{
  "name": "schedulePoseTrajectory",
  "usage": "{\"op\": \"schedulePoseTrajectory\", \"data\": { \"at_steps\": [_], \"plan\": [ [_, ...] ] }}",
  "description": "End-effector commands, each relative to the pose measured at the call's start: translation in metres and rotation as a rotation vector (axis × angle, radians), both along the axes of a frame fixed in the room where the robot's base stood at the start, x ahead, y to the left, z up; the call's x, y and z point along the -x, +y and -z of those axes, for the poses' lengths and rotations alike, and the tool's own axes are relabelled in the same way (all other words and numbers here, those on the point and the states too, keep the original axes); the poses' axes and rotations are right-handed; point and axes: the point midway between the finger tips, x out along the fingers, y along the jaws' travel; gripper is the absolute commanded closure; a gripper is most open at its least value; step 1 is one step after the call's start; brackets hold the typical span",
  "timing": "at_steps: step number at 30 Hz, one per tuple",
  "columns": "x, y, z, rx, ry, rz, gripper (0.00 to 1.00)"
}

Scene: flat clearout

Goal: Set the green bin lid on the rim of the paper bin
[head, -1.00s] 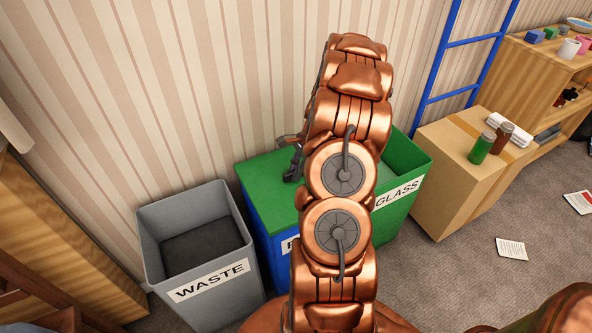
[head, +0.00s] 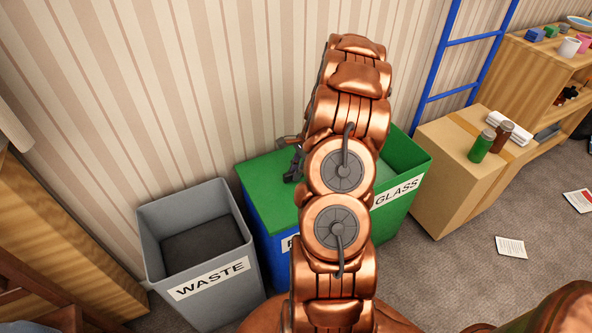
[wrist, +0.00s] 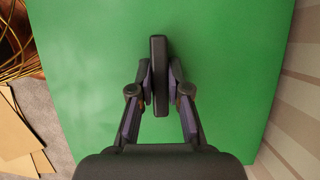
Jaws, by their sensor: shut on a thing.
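The green lid (head: 265,185) lies over the top of the blue paper bin (head: 262,232), seeming level with its rim. The bin's label is mostly hidden behind my arm. My gripper (wrist: 160,88) is shut on the lid's dark upright handle (wrist: 159,62), in the middle of the green lid (wrist: 90,45) in the wrist view. In the head view my gripper (head: 294,165) shows only partly beside my arm. My arm hides the lid's right part, so I cannot tell whether the lid touches the rim all round.
The grey waste bin (head: 200,275) stands to the left, the green glass bin (head: 408,190) close on the right. The striped wall (head: 230,80) is right behind. A cardboard box (head: 455,190) with bottles stands farther right. Papers lie on the carpet.

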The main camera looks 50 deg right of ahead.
Motion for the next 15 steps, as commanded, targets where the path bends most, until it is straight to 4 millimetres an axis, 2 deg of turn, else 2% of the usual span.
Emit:
{"op": "schedulePoseTrajectory", "data": {
  "at_steps": [15],
  "plan": [
    [0.0000,0.0001,0.0106,0.000,0.000,0.000,1.00]
  ]
}}
